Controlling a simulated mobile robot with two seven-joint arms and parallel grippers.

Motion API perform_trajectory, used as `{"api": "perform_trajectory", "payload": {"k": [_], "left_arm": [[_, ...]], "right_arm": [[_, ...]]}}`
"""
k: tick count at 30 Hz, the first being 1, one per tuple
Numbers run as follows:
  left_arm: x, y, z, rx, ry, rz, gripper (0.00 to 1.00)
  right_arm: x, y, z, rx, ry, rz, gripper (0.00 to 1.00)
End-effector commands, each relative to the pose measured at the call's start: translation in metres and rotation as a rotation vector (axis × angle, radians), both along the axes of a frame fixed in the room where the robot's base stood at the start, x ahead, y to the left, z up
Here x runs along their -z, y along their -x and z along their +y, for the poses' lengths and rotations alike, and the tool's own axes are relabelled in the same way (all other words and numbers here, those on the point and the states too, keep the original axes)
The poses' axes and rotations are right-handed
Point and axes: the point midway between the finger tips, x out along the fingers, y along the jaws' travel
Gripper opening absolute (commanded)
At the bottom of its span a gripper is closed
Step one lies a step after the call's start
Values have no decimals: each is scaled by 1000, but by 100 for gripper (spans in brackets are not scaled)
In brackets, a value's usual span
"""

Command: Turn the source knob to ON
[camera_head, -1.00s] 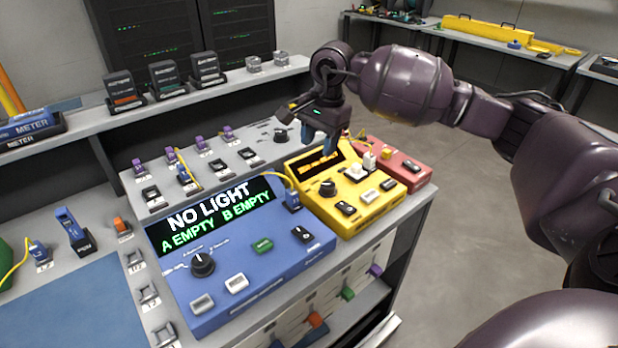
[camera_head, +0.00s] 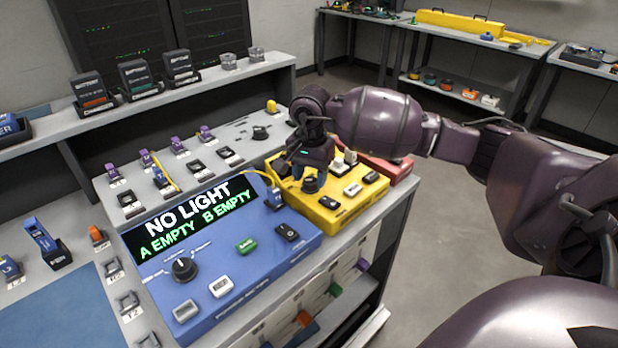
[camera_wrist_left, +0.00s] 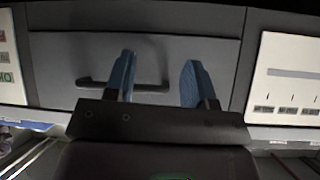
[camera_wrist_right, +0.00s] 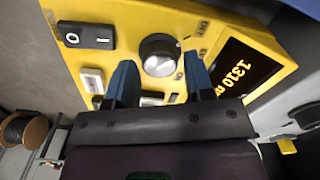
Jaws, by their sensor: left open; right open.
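The yellow source box (camera_head: 345,205) stands on the bench right of the blue meter. Its black round knob (camera_head: 310,184) shows in front of my right gripper in the head view. In the right wrist view the knob (camera_wrist_right: 158,55) sits just beyond and between the two blue fingertips of my right gripper (camera_wrist_right: 160,75). The right gripper is open and empty; I cannot tell whether it touches the knob. The box's display (camera_wrist_right: 243,75) reads 1310 in orange. My left gripper (camera_wrist_left: 158,68) is open and empty before a grey drawer front with a dark handle (camera_wrist_left: 122,85).
The blue meter (camera_head: 215,285) reads NO LIGHT, A EMPTY, B EMPTY. A red box (camera_head: 395,168) stands behind the yellow one. A black rocker switch (camera_wrist_right: 90,35) and light buttons share the yellow panel. Floor to the right is clear.

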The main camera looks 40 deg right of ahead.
Motion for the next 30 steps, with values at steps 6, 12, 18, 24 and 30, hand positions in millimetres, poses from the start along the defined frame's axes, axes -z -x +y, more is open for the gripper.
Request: {"api": "perform_trajectory", "payload": {"k": [6, 12, 18, 24, 30], "left_arm": [[2, 2, 0, -2, 1, 5, 50], [2, 3, 0, -6, 3, 6, 50], [1, 3, -1, -8, 5, 5, 50], [1, 3, -1, -8, 5, 5, 50], [0, 2, -1, -8, 5, 3, 50]], "right_arm": [[10, 0, 0, 1, 0, -1, 48], [10, 0, 0, 1, 0, -1, 48], [10, 0, 0, 1, 0, -1, 25], [10, 0, 0, 4, 0, -1, 14], [9, 0, 0, 47, 1, 0, 14]]}}
